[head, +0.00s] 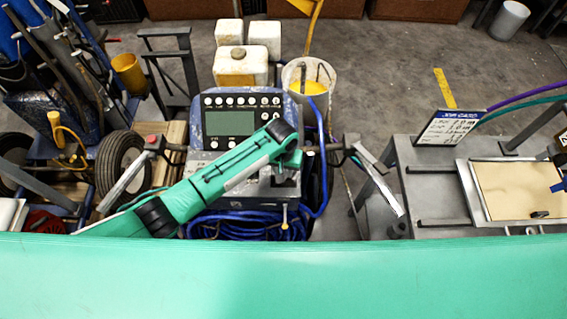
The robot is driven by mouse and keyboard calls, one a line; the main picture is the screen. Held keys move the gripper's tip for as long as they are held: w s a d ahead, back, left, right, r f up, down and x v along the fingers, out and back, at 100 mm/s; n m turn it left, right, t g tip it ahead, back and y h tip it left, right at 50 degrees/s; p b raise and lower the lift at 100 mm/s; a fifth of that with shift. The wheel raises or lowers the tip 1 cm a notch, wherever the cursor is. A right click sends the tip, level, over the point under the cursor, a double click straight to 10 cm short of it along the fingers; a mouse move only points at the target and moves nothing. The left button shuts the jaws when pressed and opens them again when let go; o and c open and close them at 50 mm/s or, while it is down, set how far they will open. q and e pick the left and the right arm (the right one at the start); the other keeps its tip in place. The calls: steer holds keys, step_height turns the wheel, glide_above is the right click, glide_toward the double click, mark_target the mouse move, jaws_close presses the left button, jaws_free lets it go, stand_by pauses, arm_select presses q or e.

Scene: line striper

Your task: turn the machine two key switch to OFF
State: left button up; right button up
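The line striper machine (248,99) stands in the middle of the head view, with a dark control panel, a grey screen (230,123) and several small round white controls. My teal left arm comes in from the left and crosses the front of the panel. Its wrist bends downward at the panel's lower right, and the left gripper (286,178) appears as a small dark shape below it, against the machine's lower front. Its fingers are too small and shadowed to read. I cannot make out a key switch; the arm covers part of the panel. My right gripper is not in view.
Blue hose (250,225) lies coiled below the panel. White jugs (240,66) and a bucket (309,76) stand behind it. A grey bench (432,184) with a job card sign (447,127) is at right. A wheeled machine (62,88) stands at left.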

arm_select(q)
steer(key=n+p, duration=0.4)
steer(key=shift+r, duration=0.2)
steer(key=shift+f+n+p, duration=0.1)
steer(key=shift+n+p, duration=0.65)
steer(key=shift+n, duration=0.75)
steer(key=o, duration=1)
steer(key=shift+f, duration=0.1)
steer(key=shift+c, duration=0.2)
